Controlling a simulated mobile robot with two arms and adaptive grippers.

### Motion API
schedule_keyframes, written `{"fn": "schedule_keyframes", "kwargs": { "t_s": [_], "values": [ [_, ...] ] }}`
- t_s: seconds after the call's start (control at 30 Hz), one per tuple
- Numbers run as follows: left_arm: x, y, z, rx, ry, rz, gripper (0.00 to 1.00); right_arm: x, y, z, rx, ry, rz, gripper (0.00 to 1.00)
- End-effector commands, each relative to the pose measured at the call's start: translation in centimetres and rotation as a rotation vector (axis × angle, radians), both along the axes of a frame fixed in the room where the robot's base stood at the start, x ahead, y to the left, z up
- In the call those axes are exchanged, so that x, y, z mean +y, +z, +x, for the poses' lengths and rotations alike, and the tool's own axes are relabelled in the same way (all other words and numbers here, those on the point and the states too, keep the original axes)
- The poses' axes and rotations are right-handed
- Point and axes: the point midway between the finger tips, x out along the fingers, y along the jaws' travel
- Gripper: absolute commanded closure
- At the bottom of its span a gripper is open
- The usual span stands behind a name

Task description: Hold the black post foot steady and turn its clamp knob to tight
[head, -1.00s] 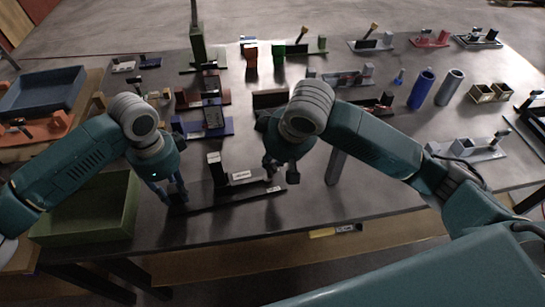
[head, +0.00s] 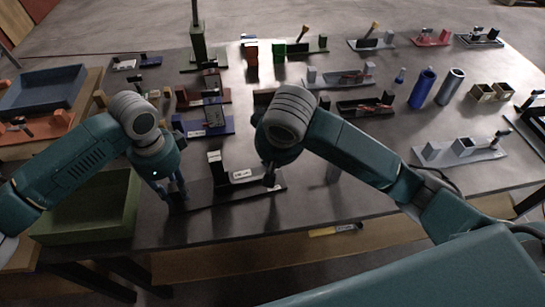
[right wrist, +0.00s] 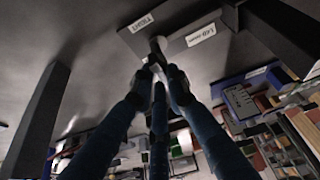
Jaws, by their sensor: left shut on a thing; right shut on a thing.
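The black post foot (head: 236,194) lies near the front edge of the table, with an upright block and white labels on it. My left gripper (head: 178,198) is shut on its left end. My right gripper (head: 269,182) is over its right part, shut on the clamp knob (right wrist: 157,46). In the right wrist view the fingers (right wrist: 157,72) come together at the knob, a small grey piece. A label reading TIGHT (right wrist: 136,23) is beside it, and a second label (right wrist: 200,35) sits further right. My fingers partly hide the knob, so its exact angle is unclear.
A green bin (head: 90,208) stands left of my left gripper. A blue fixture (head: 203,126) is just behind the post foot. Blue and grey cylinders (head: 422,88) and several other fixtures fill the back and right. The table front right of the foot is mostly clear.

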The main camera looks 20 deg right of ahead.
Motion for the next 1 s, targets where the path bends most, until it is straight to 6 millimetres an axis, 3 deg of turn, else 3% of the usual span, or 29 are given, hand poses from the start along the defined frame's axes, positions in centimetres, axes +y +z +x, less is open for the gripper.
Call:
{"fn": "schedule_keyframes", "kwargs": {
  "t_s": [0.13, 0.17, 0.23, 0.27, 0.67, 1.0],
  "values": [
    [0.1, 0.0, 0.0, 0.000, 0.001, 0.002, 1.00, -0.1, 0.1, 0.1, -0.003, -0.001, -0.001, 1.00],
    [0.1, 0.0, 0.0, 0.000, 0.001, 0.002, 1.00, -0.1, 0.1, 0.1, -0.004, -0.001, -0.001, 0.81],
    [0.1, 0.0, 0.0, 0.000, 0.001, 0.002, 1.00, -0.1, 0.1, 0.1, -0.003, 0.000, -0.001, 0.68],
    [0.1, 0.0, 0.0, 0.000, 0.001, 0.002, 1.00, -0.1, 0.1, 0.1, -0.003, 0.000, -0.001, 0.66],
    [0.1, 0.0, 0.0, 0.001, 0.001, 0.002, 1.00, 0.1, 0.9, -0.2, -0.004, 0.002, 0.002, 0.66],
    [0.1, 0.0, 0.0, 0.001, 0.001, 0.002, 1.00, -0.1, 7.1, -2.4, -0.012, 0.004, -0.003, 0.66]
  ]
}}
